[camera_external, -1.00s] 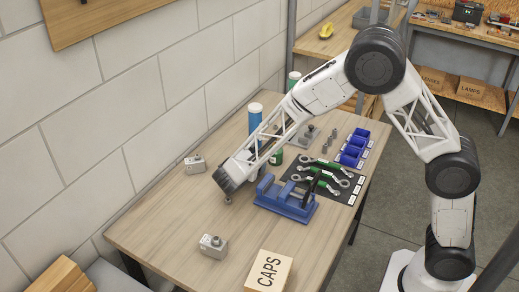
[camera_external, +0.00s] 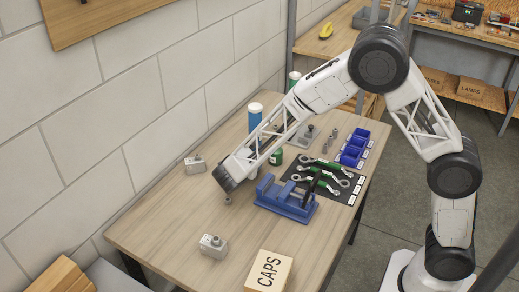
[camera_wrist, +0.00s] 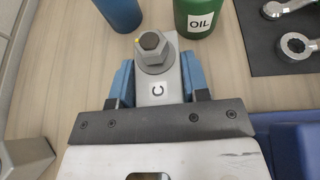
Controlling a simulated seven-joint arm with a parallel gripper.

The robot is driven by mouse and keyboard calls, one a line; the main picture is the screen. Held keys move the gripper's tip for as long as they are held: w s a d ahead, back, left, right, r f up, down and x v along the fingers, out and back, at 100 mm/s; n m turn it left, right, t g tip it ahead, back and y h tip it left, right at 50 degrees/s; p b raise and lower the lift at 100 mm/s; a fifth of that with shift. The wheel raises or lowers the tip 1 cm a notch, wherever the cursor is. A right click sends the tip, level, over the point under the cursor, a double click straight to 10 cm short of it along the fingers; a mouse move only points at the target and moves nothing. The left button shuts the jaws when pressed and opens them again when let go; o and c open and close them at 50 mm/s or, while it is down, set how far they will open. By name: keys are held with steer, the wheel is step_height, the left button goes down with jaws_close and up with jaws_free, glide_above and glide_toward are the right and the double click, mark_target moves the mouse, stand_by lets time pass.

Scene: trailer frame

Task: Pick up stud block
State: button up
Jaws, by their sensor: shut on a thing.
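A grey stud block (camera_wrist: 155,90) marked "C", with a hex stud on its top end, shows in the wrist view between the two blue fingers of my gripper (camera_wrist: 157,82). The fingers are shut on its sides. In the external view my gripper (camera_external: 228,196) is low over the table, left of the blue vise, and mostly hides the held block. I cannot tell whether the held block touches the table.
The blue vise (camera_external: 287,202) is close to the right of my gripper. A blue bottle (camera_external: 255,119) and a green "OIL" bottle (camera_wrist: 195,14) stand behind. A black mat (camera_external: 325,178) with wrenches, blue bins (camera_external: 354,150) and a CAPS box (camera_external: 268,271) are around. The table's left front is clear.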

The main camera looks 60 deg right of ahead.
step_height(320, 180, up, 9)
steer(key=shift+r, duration=0.1)
stand_by(0.4)
stand_by(0.6)
steer(key=shift+w+d+f+n+t, duration=0.3)
steer(key=shift+w+d+n+t, duration=0.25)
steer(key=shift+n+t, duration=0.15)
steer(key=shift+w+d+f+n+t, duration=0.25)
steer(key=shift+w+d+n+t, duration=0.25)
steer(key=shift+t, duration=0.3)
steer(key=shift+w+d+f+n+t+y, duration=0.1)
steer(key=shift+w+f+n+t+y, duration=0.2)
steer(key=shift+f+n+t+y, duration=0.55)
steer(key=shift+w+d+f+n+t+y, duration=0.1)
steer(key=shift+w+f+n+t+y, duration=0.25)
steer(key=shift+n+t, duration=0.8)
steer(key=shift+w+f+n+t+y, duration=0.2)
steer(key=shift+f+n+t+y, duration=0.5)
steer(key=shift+n+t, duration=0.25)
steer(key=shift+w, duration=0.1)
